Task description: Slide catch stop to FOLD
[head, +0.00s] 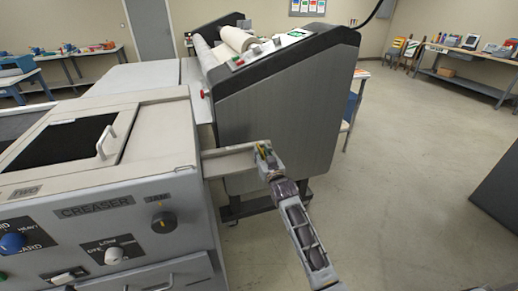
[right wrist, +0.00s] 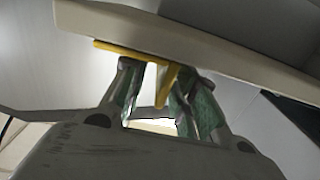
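The yellow catch stop (head: 262,150) is at the outer end of the pale catch tray (head: 228,160), which juts out from the right side of the creaser. In the right wrist view the stop shows as a yellow strip along the underside of a pale rail (right wrist: 200,38), with a yellow tab (right wrist: 165,85) hanging down. My right gripper (head: 264,156) is at the stop. In the right wrist view its fingers (right wrist: 153,85) stand either side of the tab, with a visible gap on the left; contact on the right is unclear. No FOLD mark is legible. My left gripper is out of view.
The creaser (head: 100,210) with its knobs and lidded window fills the left. A large grey laminator (head: 280,110) with a roll stands just behind the tray. Open floor (head: 410,190) lies to the right. Benches (head: 465,65) line the back walls.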

